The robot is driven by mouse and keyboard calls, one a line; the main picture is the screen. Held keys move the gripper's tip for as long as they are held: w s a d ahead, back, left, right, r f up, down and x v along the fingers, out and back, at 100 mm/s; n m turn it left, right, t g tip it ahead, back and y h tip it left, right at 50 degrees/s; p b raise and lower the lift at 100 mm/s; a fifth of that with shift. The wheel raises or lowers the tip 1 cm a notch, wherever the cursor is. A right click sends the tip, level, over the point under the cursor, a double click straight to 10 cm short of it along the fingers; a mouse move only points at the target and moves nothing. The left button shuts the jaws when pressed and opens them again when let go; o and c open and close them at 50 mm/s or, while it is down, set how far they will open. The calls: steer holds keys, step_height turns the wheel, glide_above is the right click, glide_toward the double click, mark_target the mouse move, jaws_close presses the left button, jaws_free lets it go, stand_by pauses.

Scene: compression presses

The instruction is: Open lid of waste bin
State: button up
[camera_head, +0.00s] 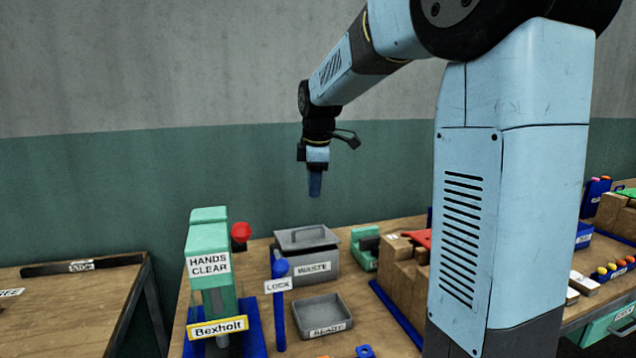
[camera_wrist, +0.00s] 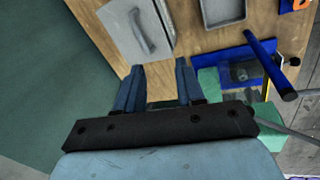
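The grey waste bin (camera_head: 318,268), labelled WASTE, stands at the back of the wooden workbench. Its grey lid (camera_head: 303,240) lies on top and appears closed, with a bar handle on it. In the wrist view the lid (camera_wrist: 118,38) and its handle (camera_wrist: 139,30) show at the top, left of centre. My gripper (camera_head: 315,192) hangs pointing down, above the bin and apart from it. In the wrist view its two blue fingers (camera_wrist: 160,66) are spread with nothing between them.
A green press (camera_head: 210,250) marked HANDS CLEAR, with a red knob (camera_head: 241,232), stands left of the bin. A blue LOCK lever (camera_head: 279,310) rises in front. A READY tray (camera_head: 319,318) sits before the bin, and wooden blocks (camera_head: 405,280) lie right.

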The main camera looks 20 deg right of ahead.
steer(key=shift+s+r+m, duration=0.2)
steer(key=shift+s+m, duration=0.15)
steer(key=shift+s, duration=0.3)
steer(key=shift+s+r+m, duration=0.15)
steer(key=shift+s+m, duration=0.2)
steer(key=shift+s, duration=0.25)
steer(key=w+f+n+g, duration=0.2)
steer(key=w+n, duration=0.2)
steer(key=w, duration=0.6)
steer(key=f, duration=0.8)
steer(key=w+f, duration=0.1)
steer(key=f, duration=0.4)
jaws_close()
